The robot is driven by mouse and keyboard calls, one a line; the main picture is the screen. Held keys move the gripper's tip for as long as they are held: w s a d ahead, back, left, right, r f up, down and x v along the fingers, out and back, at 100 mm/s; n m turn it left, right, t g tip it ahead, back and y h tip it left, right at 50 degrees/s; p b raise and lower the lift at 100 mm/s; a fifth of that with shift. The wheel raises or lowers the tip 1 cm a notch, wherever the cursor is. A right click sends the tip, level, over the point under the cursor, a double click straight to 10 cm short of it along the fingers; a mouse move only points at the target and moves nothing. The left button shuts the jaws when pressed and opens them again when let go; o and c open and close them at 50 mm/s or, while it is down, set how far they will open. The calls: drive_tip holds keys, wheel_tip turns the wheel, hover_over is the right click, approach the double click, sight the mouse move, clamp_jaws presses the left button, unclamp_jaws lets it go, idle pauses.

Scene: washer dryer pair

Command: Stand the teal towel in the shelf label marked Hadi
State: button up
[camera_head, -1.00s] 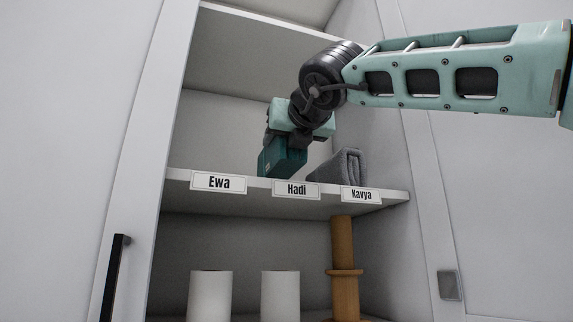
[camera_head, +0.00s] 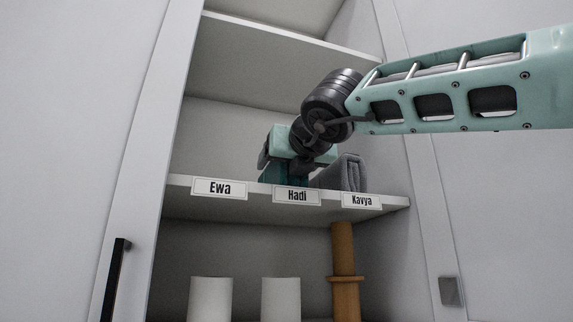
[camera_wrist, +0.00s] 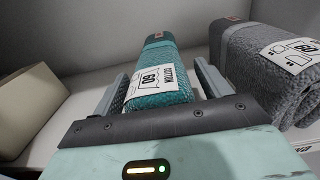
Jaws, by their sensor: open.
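The teal towel (camera_wrist: 160,82), rolled with a white cotton tag, lies between the two fingers of my gripper (camera_wrist: 163,88) in the wrist view. The jaws are open, with a finger on each side of it. In the head view, the towel (camera_head: 272,175) shows only as a dark teal patch behind the Hadi label (camera_head: 297,196), low at the shelf board (camera_head: 240,208). My gripper (camera_head: 284,165) is directly over it and hides most of it. Its base is hidden behind the label and shelf edge.
The space behind the Ewa label (camera_head: 219,188) looks clear in the head view. White rolls (camera_head: 281,299) and a wooden post (camera_head: 344,265) stand below. A pale block (camera_wrist: 30,105) shows left in the wrist view.

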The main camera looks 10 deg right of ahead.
drive_tip(key=s+d+b, duration=0.2)
drive_tip(key=s+b, duration=0.3)
drive_tip(key=s, duration=0.6)
drive_tip(key=shift+s+d, duration=0.2)
drive_tip(key=shift+s, duration=0.15)
